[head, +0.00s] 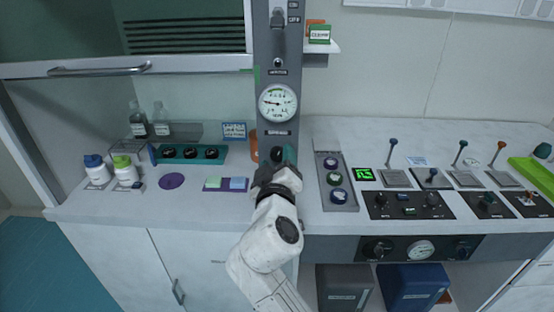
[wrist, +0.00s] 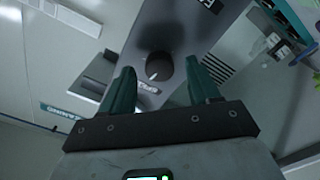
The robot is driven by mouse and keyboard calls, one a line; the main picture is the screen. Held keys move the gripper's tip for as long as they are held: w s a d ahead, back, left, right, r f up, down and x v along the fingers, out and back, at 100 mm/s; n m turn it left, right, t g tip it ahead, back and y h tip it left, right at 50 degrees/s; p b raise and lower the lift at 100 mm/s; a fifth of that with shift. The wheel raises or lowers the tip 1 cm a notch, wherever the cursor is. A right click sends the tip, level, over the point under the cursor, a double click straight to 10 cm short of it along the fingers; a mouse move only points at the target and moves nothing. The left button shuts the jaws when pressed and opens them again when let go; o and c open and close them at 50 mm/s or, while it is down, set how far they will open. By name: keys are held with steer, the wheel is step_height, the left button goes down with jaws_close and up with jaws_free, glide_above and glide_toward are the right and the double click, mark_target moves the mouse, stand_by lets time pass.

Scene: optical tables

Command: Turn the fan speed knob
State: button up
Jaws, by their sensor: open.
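A round black knob (wrist: 158,66) with a white pointer mark sits on the grey column panel in the wrist view. A small label beside it is too blurred to read. My gripper (wrist: 160,72) is open, with one teal finger on each side of the knob in the picture. I see no contact between the fingers and the knob. In the head view my gripper (head: 279,165) is in front of the lower part of the grey column (head: 279,60), below the round gauge (head: 278,102). It hides most of the knob area there.
Left of my arm on the counter are a teal block with black knobs (head: 190,154), a purple tray (head: 226,190) and bottles. The glass sash (head: 100,69) hangs at upper left.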

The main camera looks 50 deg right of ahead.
steer(key=shift+d, duration=0.15)
steer(key=shift+c, duration=0.2)
steer(key=c, duration=1)
steer(key=shift+f, duration=0.1)
steer(key=shift+b, duration=0.35)
steer(key=shift+f+m+b, duration=0.25)
steer(key=shift+m+b, duration=0.65)
steer(key=shift+b, duration=0.35)
steer(key=m+b, duration=0.4)
steer(key=b, duration=0.2)
steer(key=shift+w, duration=0.1)
steer(key=m+b, duration=0.6)
steer(key=shift+m+b, duration=0.3)
steer(key=shift+b, duration=0.1)
steer(key=shift+r+m+b, duration=0.2)
steer(key=shift+m+b, duration=1.1)
steer(key=shift+m, duration=0.1)
